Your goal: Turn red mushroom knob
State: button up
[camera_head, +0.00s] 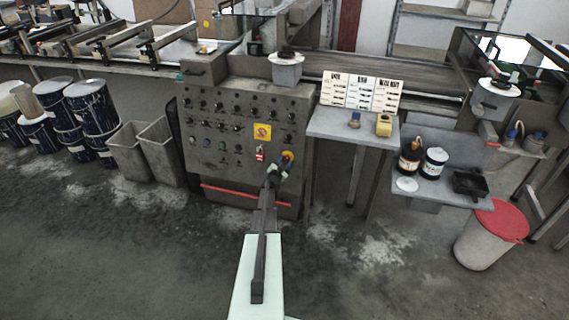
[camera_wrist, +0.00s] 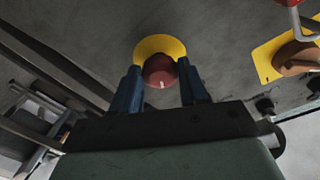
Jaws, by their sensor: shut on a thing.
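The red mushroom knob (camera_wrist: 161,72) sits on a round yellow plate (camera_wrist: 160,45) on the grey control panel. In the wrist view my gripper (camera_wrist: 160,78) has one blue finger on each side of the knob, shut on it. A short pale mark shows on the knob's face. In the head view my gripper (camera_head: 279,167) is at the lower right of the control panel (camera_head: 222,165). There it covers most of the knob, and part of the yellow plate (camera_head: 289,156) shows behind it.
A table with cards (camera_head: 362,91) stands to the right, with a white bin with a red lid (camera_head: 500,222) beyond. Grey bins (camera_head: 128,152) and dark drums (camera_head: 92,105) stand left. The floor in front is clear.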

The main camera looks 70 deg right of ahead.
jog(key=shift+m, duration=0.6)
jog(key=o, duration=1)
jog(key=shift+o, duration=0.2)
jog(key=shift+a, duration=0.1)
jog(key=w+a, duration=0.1)
jog(key=a, duration=1.2)
jog(key=shift+w+a+r, duration=0.25)
